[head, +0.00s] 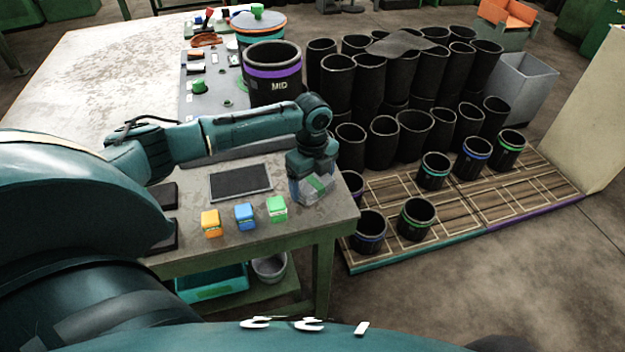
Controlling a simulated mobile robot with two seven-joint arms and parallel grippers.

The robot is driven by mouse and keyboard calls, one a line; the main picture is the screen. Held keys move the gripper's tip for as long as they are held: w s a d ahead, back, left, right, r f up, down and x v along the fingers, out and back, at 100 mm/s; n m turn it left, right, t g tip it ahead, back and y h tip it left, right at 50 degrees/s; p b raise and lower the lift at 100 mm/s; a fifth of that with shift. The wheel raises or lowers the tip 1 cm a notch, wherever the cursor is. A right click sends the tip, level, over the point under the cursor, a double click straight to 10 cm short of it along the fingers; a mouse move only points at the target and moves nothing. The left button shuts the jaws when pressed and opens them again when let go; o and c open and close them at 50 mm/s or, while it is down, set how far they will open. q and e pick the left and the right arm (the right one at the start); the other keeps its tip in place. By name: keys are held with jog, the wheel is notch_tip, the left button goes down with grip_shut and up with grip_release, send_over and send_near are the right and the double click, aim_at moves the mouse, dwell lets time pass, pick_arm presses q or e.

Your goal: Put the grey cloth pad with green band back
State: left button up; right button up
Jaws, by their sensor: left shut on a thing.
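My left gripper (314,190) points down over the right edge of the near table (190,258). It is shut on the grey cloth pad with green band (319,184). The pad is partly hidden by the gripper, and its green band shows between the fingers. I cannot tell whether the pad touches the table. My right gripper is not in view.
A dark rectangular mat (240,181) lies left of the gripper. Yellow (211,224), blue (245,217) and green (277,209) blocks stand along the front edge. A large black sleeve marked MID (275,86) stands behind my arm. Banded sleeves stand on a pallet (480,205) to the right.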

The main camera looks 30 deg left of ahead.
pick_arm(q)
jog(key=o, duration=0.9)
jog(key=shift+f, duration=0.1)
